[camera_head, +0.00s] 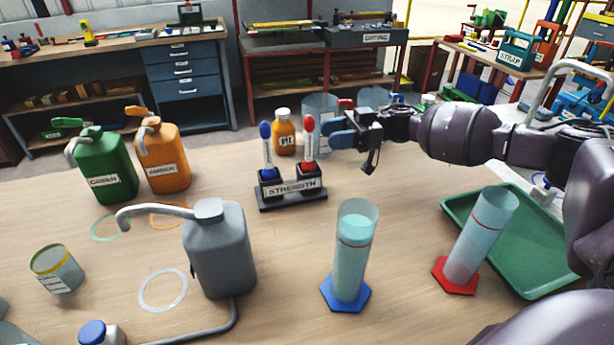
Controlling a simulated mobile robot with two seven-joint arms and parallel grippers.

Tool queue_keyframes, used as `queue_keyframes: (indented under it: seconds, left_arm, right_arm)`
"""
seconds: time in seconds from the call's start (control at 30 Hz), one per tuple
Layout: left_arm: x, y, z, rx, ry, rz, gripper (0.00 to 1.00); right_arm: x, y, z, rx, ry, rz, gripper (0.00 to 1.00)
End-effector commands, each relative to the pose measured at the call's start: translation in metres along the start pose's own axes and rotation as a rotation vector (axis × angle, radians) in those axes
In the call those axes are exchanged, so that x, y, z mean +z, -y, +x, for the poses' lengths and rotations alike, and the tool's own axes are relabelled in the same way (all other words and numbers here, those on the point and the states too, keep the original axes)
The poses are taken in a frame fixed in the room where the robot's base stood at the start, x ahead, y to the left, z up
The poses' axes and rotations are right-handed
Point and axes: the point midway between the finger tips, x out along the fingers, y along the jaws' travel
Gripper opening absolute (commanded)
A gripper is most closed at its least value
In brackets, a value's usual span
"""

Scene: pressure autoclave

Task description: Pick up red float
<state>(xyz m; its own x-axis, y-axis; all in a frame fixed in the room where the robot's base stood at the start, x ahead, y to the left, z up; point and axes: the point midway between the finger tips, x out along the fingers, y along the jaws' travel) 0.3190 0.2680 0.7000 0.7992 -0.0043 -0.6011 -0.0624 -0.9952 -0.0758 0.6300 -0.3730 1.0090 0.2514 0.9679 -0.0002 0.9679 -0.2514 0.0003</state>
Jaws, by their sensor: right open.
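The red float (309,124) has a round red top on a clear stem with a red band. It stands upright in the right socket of a black stand (292,199) labelled STRENGTH. A matching blue float (266,136) stands in the left socket. My left gripper is not in view.
A cylinder with a blue base (346,291) and one with a red base (458,277) stand in front. A grey can (220,250), green can (103,165) and orange can (162,155) stand left. An orange bottle (284,133) is behind the stand. A green tray (540,246) lies right.

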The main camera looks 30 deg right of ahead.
Motion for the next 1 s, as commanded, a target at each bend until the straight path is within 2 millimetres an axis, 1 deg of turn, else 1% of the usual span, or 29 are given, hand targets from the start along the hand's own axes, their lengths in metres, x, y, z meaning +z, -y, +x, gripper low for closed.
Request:
queue_keyframes:
  seconds: [0.03,0.17,0.2,0.27,0.47,0.73,0.83,1.0]
  left_arm:
    - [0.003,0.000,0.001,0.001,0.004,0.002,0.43]
    - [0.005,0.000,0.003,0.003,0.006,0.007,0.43]
    - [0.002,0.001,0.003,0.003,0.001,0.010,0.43]
    - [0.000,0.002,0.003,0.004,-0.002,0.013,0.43]
    - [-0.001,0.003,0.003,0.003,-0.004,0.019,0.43]
    - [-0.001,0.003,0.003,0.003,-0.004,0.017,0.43]
    - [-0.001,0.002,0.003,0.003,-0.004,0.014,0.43]
    - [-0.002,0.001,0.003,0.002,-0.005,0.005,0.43]
  right_arm:
    - [0.014,0.000,0.000,0.000,0.000,0.008,0.45]
    - [0.037,0.000,0.000,0.000,0.000,0.008,0.45]
    - [0.032,0.000,0.009,-0.004,-0.003,0.001,0.45]
    - [0.030,0.001,0.017,-0.004,-0.003,-0.001,0.45]
    - [0.030,0.001,0.031,-0.003,-0.001,0.000,0.45]
    - [0.030,0.000,0.066,-0.002,-0.002,0.001,0.45]
    - [0.030,0.000,0.073,-0.002,0.000,0.000,0.45]
    - [0.030,0.000,0.075,-0.001,0.000,0.000,0.45]
